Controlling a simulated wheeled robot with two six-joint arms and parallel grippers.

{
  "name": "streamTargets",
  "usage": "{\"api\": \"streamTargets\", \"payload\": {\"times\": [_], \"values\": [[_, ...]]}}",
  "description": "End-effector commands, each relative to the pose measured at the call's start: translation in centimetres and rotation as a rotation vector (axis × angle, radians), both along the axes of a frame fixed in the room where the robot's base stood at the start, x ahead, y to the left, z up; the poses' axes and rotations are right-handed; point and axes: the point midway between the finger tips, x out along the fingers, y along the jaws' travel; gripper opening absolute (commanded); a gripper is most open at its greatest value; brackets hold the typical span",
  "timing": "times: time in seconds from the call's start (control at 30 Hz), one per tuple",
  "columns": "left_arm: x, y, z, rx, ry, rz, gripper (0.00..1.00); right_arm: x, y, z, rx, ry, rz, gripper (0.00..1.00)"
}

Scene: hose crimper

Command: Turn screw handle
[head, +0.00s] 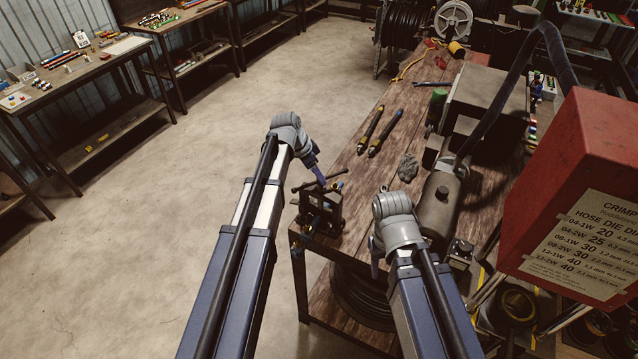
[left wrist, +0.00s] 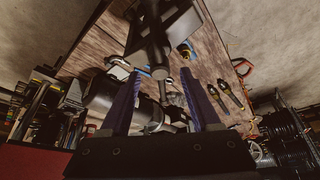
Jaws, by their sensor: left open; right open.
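A dark bench vise (head: 322,212) is fixed at the near left corner of the wooden workbench (head: 345,165). Its screw handle (head: 336,175) is a thin bar lying across the top of the vise. My left gripper (head: 319,178) reaches down at the handle; its bluish fingers overlap the bar in the head view. In the left wrist view my left gripper (left wrist: 160,88) has its two fingers spread apart, with dark vise metal (left wrist: 150,45) ahead of and between the tips. Contact cannot be told. My right gripper (head: 374,258) hangs by the bench front, its fingers partly hidden by its wrist.
A red crimper box (head: 585,170) with a die chart stands at the right. A dark cylinder (head: 438,202) lies on the bench near my right arm. Two yellow-black tools (head: 377,132) lie farther back. The floor at left is clear.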

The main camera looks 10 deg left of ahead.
Motion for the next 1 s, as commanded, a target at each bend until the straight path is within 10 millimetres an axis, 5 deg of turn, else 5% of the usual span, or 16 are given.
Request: {"api": "streamTargets", "payload": {"times": [0.13, 0.47, 1.0], "values": [[0.46, -0.47, -1.89, 0.000, 0.000, -0.001, 0.63, 0.02, -0.01, -1.89, -0.001, -0.001, 0.004, 0.50], [0.56, -0.65, -1.99, 0.000, 0.000, 0.000, 0.63, 0.02, -0.01, -1.99, 0.000, -0.001, 0.006, 0.50], [0.54, -0.64, -2.00, 0.000, 0.000, 0.000, 0.05, 0.02, -0.01, -2.00, 0.000, -0.001, 0.006, 0.50]]}}
